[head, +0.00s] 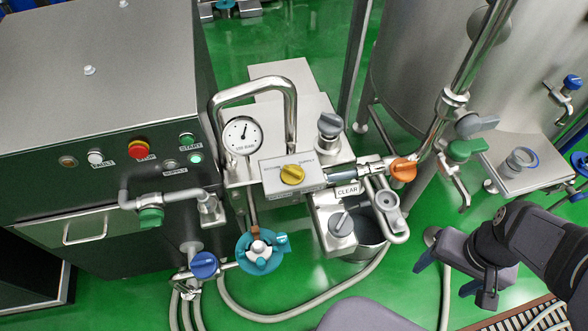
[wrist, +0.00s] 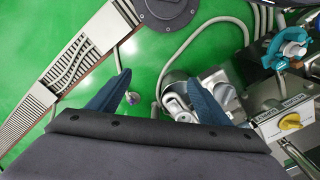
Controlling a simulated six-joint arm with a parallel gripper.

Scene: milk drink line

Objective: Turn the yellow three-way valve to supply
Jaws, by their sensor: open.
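The yellow three-way valve knob (head: 292,174) sits on a silver block whose top plate (head: 273,187) carries two small words; the right one reads SUPPLY and the left one seems to read RETURN. I cannot tell which word the knob points to. The knob also shows at the right edge of the wrist view (wrist: 290,122). My gripper (head: 447,273) is at the lower right of the head view, well right of and below the knob. Its blue fingers are apart and empty, also in the wrist view (wrist: 158,85), over green floor and touching nothing.
A pressure gauge (head: 243,135) and a bent steel pipe stand behind the valve. An orange handle (head: 403,169) and a CLEAR-labelled fitting (head: 347,190) lie between my gripper and the knob. A teal clamp (head: 262,252) is below. A control cabinet (head: 100,90) fills the left.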

